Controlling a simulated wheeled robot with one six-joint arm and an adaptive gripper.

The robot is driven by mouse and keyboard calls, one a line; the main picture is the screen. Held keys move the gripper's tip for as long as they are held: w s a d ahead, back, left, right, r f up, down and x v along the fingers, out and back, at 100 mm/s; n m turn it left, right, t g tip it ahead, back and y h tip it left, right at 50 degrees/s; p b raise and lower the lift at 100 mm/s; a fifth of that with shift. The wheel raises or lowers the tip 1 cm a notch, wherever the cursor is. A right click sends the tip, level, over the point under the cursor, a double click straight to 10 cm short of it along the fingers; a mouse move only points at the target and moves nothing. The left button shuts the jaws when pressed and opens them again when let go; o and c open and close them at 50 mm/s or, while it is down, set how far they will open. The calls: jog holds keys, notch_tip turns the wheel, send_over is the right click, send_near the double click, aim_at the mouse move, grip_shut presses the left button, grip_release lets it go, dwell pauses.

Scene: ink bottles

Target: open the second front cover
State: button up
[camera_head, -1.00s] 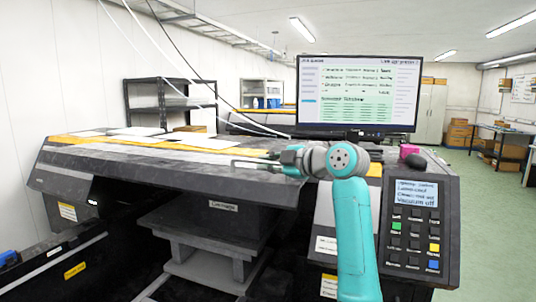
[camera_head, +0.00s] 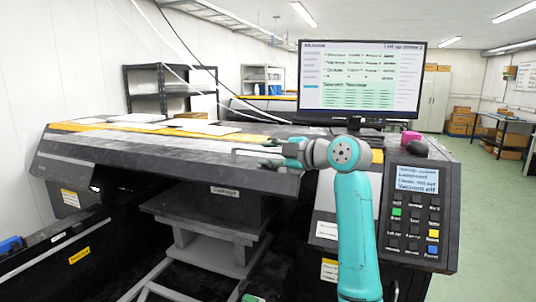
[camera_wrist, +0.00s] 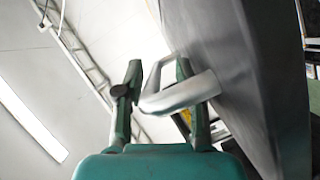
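The front cover (camera_head: 150,163) is a long dark panel along the front of the big printer, and it looks down. A pale bar handle (camera_head: 250,151) sticks out near its right end. My teal gripper (camera_head: 268,163) is at this handle, left of the monitor. In the wrist view, the bent metal handle (camera_wrist: 182,93) runs between and across my gripper's two fingers (camera_wrist: 158,66). The fingers stand apart with a gap beside the bar, so I see no firm grip. The cover's grey face (camera_wrist: 235,75) is close on the right. Finger contact is hard to tell.
A monitor (camera_head: 360,80) stands behind my arm. A keypad panel (camera_head: 412,218) is right of my arm, with a pink block (camera_head: 411,137) behind it. Papers (camera_head: 137,117) lie on the printer top. Below the cover is a grey stand (camera_head: 205,245). Open floor lies at the right.

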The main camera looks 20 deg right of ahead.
jog(key=v, duration=1.1)
jog(key=shift+s+d, duration=0.2)
jog(key=shift+s, duration=0.05)
jog(key=v, duration=1.2)
jog(key=shift+r, duration=0.3)
dwell(0.6)
jog(key=shift+s+d, duration=0.15)
dwell(0.4)
